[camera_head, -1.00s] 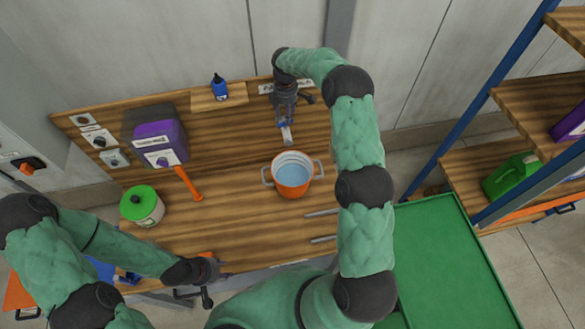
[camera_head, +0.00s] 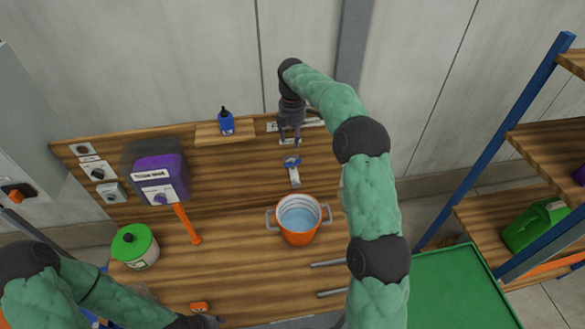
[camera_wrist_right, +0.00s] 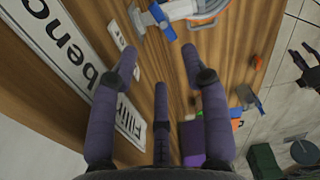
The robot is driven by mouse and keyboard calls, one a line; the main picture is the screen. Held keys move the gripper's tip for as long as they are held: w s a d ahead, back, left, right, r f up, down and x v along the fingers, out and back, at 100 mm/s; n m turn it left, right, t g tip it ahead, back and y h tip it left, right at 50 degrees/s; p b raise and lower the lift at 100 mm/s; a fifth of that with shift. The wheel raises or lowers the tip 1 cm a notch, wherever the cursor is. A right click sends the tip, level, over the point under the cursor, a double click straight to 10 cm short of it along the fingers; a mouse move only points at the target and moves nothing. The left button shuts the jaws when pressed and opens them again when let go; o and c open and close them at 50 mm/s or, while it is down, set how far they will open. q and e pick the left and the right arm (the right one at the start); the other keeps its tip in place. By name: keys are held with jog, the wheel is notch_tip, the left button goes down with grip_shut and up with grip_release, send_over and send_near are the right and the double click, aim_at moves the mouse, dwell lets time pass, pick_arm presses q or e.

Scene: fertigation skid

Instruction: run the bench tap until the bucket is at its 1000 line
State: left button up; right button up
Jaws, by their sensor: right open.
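The orange bucket (camera_head: 298,237) stands upright on the bench below the tap, with pale blue water in it and marks on its white inner wall. I cannot read the marks or the level. The bench tap (camera_head: 294,178) has a blue handle (camera_head: 291,161) and a pale spout above the bucket. The tap also shows in the right wrist view (camera_wrist_right: 183,9). My right gripper (camera_head: 290,142) is open and empty, just above the handle and apart from it. My left gripper (camera_head: 207,321) is at the bottom edge, mostly cut off.
A purple dosing unit (camera_head: 160,177), an orange lever (camera_head: 187,223) and a green-lidded tub (camera_head: 134,246) are to the left. A blue bottle (camera_head: 226,122) stands on a small shelf. A green surface (camera_head: 450,290) and shelving are at right. The bench around the bucket is mostly clear.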

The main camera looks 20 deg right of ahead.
aim_at(293, 165)
notch_tip(293, 165, down, 10)
jog(key=shift+f+p, duration=0.2)
jog(key=shift+p, duration=0.4)
grip_shut()
